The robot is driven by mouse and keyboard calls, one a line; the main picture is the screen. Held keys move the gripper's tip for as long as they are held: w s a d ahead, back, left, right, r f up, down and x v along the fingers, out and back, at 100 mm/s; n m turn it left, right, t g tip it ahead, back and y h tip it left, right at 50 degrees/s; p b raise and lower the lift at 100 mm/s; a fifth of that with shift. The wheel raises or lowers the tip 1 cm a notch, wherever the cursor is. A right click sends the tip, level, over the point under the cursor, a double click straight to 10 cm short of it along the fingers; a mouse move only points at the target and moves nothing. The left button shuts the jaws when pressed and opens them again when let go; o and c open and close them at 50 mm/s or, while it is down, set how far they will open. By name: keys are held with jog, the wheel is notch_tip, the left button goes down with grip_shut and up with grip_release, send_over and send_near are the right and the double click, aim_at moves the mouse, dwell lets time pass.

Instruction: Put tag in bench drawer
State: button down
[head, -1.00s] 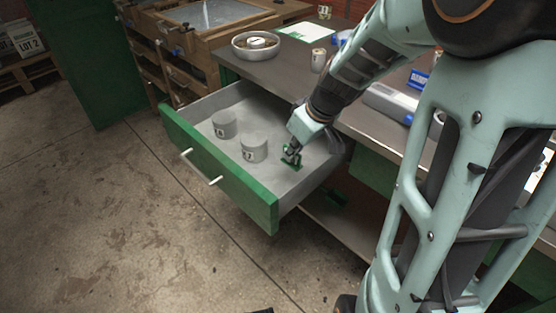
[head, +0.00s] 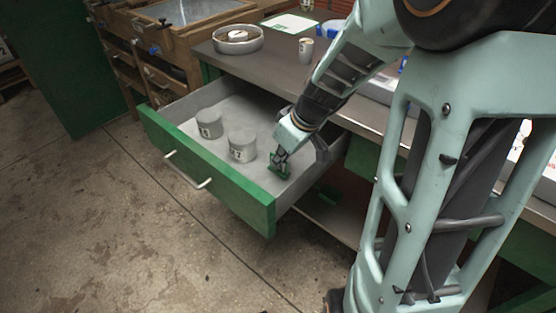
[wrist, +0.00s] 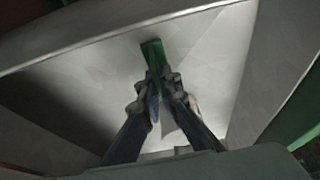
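The bench drawer (head: 215,178) is pulled out, with a green front, a pale handle and a grey inside. My gripper (head: 280,160) reaches down into its right part. It is shut on the green tag (head: 279,171), which is inside the drawer's outline, low near the floor. I cannot tell whether the tag touches the floor. In the wrist view the tag (wrist: 152,54) sticks out between my fingertips (wrist: 158,82) above the grey drawer surface. The fingers hide its lower end.
Two grey labelled weights, one behind (head: 208,124) and one nearer (head: 242,145), stand in the drawer left of my gripper. The bench top (head: 258,70) above holds a round dish (head: 238,40) and a cup (head: 306,50). The drawer's left back floor is clear.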

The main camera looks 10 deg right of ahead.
jog(key=shift+f, duration=0.2)
jog(key=c, duration=2.2)
grip_release()
jog(key=shift+o, duration=0.2)
jog(key=shift+r, duration=0.1)
jog(key=p+v, duration=0.3)
jog(key=v, duration=0.9)
jog(key=shift+r, duration=0.15)
jog(key=shift+w, duration=0.1)
